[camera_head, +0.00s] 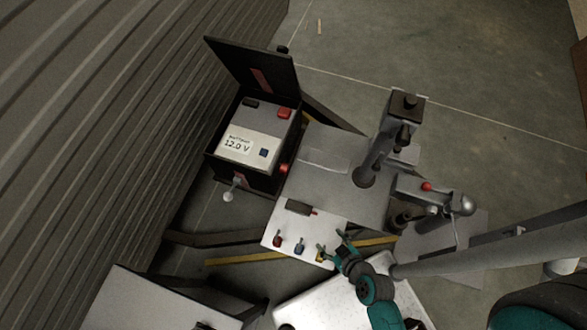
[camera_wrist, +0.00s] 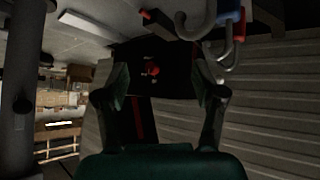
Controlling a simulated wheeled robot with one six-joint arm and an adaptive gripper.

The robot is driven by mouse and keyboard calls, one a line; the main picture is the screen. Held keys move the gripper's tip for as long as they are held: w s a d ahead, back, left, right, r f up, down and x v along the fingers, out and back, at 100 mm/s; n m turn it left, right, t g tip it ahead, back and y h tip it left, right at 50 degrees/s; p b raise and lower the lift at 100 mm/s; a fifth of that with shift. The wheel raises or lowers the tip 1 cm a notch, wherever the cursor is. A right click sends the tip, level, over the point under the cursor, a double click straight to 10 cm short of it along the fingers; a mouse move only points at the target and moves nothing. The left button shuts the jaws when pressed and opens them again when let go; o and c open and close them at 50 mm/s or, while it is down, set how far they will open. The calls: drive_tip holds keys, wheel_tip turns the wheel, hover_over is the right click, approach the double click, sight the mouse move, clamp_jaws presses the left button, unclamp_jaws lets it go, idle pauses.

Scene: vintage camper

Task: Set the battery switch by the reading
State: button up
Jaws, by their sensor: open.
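A black battery box (camera_head: 243,177) stands at the left with its lid (camera_head: 250,68) tipped open. The pale battery (camera_head: 252,134) inside carries a display (camera_head: 238,144) that reads 12.0 V. A red knob (camera_head: 284,168), apparently the battery switch, sits on the box's right side. A red knob on a dark face (camera_wrist: 152,69) also shows in the wrist view; its setting is too small to read. My gripper (camera_head: 332,246) is open and empty, low and to the right of the box, apart from the knob. In the wrist view my gripper (camera_wrist: 162,78) frames the red knob at a distance.
A white panel (camera_head: 272,229) near my gripper bears small red (camera_head: 277,240), blue (camera_head: 299,246) and yellow items. Blue-and-red items with metal loops (camera_wrist: 228,42) hang close by in the wrist view. A grey hitch post (camera_head: 372,165) stands at right; a ribbed wall (camera_head: 100,110) is left.

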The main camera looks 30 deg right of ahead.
drive_tip(key=w+f+n+y, duration=0.1)
drive_tip(key=w+f, duration=0.1)
drive_tip(key=w, duration=0.2)
drive_tip(key=w+f+n+y, duration=0.1)
drive_tip(key=w+f, duration=0.1)
drive_tip(key=w, duration=0.2)
drive_tip(key=w+d+f+n+y, duration=0.1)
drive_tip(key=w+f+y, duration=0.1)
drive_tip(key=w+f, duration=0.1)
drive_tip(key=shift+w+n+g, duration=0.3)
drive_tip(key=shift+w, duration=0.25)
drive_tip(key=w+d+n+y, duration=0.2)
drive_tip(key=w, duration=0.3)
drive_tip(key=n+t+y, duration=0.1)
drive_tip(key=n+y, duration=0.2)
approach(288, 169)
drive_tip(key=x, duration=0.9)
drive_tip(key=shift+w+a+f, duration=0.15)
drive_tip(key=shift+w+f, duration=0.1)
drive_tip(key=shift+f, duration=0.25)
drive_tip(key=c, duration=1.1)
